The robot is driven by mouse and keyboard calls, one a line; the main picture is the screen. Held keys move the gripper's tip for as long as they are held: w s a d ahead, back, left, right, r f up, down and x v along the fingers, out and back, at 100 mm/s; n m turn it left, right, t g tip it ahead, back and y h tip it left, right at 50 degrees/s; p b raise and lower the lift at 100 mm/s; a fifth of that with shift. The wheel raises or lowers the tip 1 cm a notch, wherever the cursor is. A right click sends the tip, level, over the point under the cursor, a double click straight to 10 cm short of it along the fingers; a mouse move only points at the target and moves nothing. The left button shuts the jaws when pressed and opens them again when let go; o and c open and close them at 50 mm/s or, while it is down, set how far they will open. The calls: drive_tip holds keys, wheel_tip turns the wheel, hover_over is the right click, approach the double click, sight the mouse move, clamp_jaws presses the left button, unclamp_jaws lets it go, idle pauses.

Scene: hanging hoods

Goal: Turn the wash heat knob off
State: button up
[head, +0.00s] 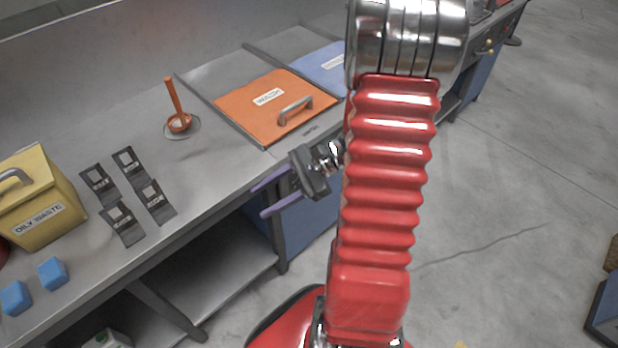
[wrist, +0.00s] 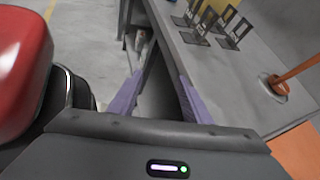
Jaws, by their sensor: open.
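My gripper (head: 262,199) is open and empty, with two purple fingers apart in front of the bench's front edge, below the orange lid. In the wrist view, the open fingers (wrist: 158,80) point toward the bench side and the floor beyond. An orange lid (head: 249,107) with a grey handle and a white label, apparently reading wash, lies on the bench. Small knobs (head: 489,44) show on a front panel at the upper right, too small to read. I cannot tell which is the wash heat knob; my arm hides part of the bench front.
A blue lid (head: 322,66) lies beyond the orange one, partly behind my arm. An orange-handled plunger-like tool (head: 177,108), several dark labelled brackets (head: 122,222), a yellow oily waste box (head: 38,200) and blue blocks (head: 53,273) stand on the bench. Open floor (head: 510,190) is at right.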

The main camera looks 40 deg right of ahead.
drive_tip(key=s+d+f+m+t+h, duration=0.2)
drive_tip(key=d+f+m+t+h, duration=0.3)
drive_tip(key=d+f+m, duration=0.4)
drive_tip(key=s+d+f+m+t+h, duration=0.3)
drive_tip(key=d+f+m+t, duration=0.5)
drive_tip(key=d+m, duration=0.3)
drive_tip(key=shift+s+d+f+m+h, duration=0.35)
drive_tip(key=shift+d+f+h, duration=0.15)
drive_tip(key=shift+d+h, duration=0.6)
drive_tip(key=shift+w+d, duration=0.1)
drive_tip(key=shift+w, duration=0.05)
drive_tip(key=w+a, duration=0.1)
drive_tip(key=w, duration=1.2)
drive_tip(key=shift+w, duration=0.3)
drive_tip(key=shift+a, duration=0.1)
drive_tip(key=shift+c, duration=0.4)
drive_tip(key=c, duration=1)
drive_tip(key=shift+o, duration=0.2)
